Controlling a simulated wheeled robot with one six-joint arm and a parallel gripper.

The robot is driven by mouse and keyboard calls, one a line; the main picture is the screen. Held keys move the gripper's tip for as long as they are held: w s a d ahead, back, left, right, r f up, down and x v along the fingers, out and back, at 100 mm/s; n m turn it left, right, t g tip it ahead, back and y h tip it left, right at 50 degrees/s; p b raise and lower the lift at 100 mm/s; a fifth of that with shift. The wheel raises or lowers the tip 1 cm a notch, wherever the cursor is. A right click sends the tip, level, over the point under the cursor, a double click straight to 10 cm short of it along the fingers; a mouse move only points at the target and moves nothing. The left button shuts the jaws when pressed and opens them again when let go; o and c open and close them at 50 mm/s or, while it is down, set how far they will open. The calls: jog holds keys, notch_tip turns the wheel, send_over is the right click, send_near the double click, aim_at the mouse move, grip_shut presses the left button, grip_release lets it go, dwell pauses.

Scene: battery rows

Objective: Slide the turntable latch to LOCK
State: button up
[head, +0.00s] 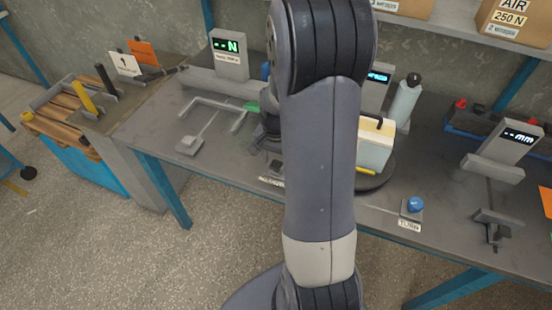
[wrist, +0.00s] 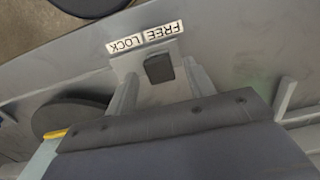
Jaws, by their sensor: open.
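The latch is a small dark knob (wrist: 158,68) on a pale grey plate in the wrist view. Printed labels LOCK (wrist: 125,45) and FREE (wrist: 163,32) lie along the plate's edge, upside down. The knob stands near where the two labels meet, slightly to the FREE side. My gripper (wrist: 162,75) is open, one finger on each side of the knob, with visible gaps; height above the plate is unclear. The turntable is a dark disc (wrist: 72,115), partly hidden by my gripper. In the head view the turntable (head: 377,183) shows right of my arm, which hides the latch.
A cream block with a black handle (head: 375,145) stands on the turntable. A grey bottle (head: 403,102) is behind it. A blue knob (head: 415,204) with a label is to the right. A grey fixture with a display (head: 229,55) stands left. The bench front is mostly clear.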

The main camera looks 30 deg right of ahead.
grip_shut()
dwell(0.6)
